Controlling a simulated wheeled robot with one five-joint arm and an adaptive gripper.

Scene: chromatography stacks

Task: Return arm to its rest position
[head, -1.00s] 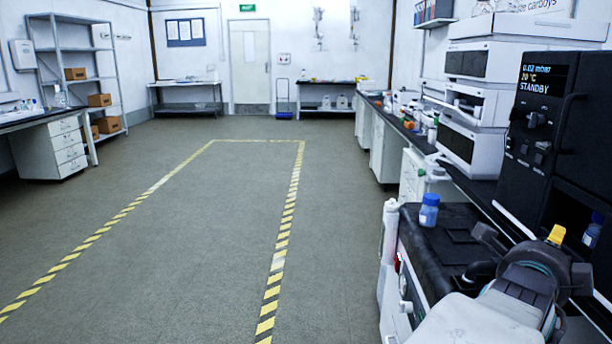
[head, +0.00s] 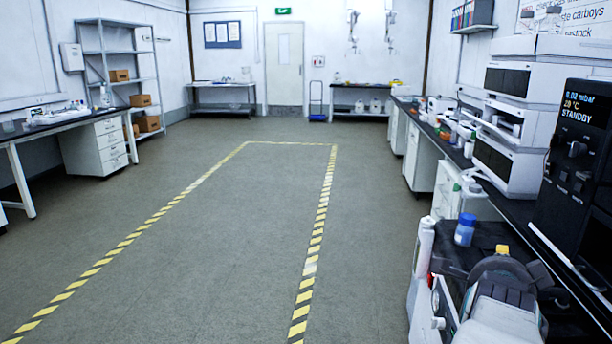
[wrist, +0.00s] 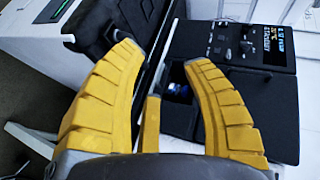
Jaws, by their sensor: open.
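My arm (head: 505,300) is folded low at the bottom right of the head view, over the near end of the black bench. A yellow part of my gripper (head: 502,250) shows just above it. In the wrist view, my gripper (wrist: 163,62) has its yellow fingers spread wide, with nothing between them. Beyond the fingers is the black vacuum oven (wrist: 280,60) with a lit display. A blue-capped bottle (wrist: 178,90) sits in its dark opening, apart from the fingers.
White stacked instruments (head: 510,130) and the oven (head: 580,150) line the right bench. The floor (head: 230,230), marked with yellow-black tape, is clear to the left.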

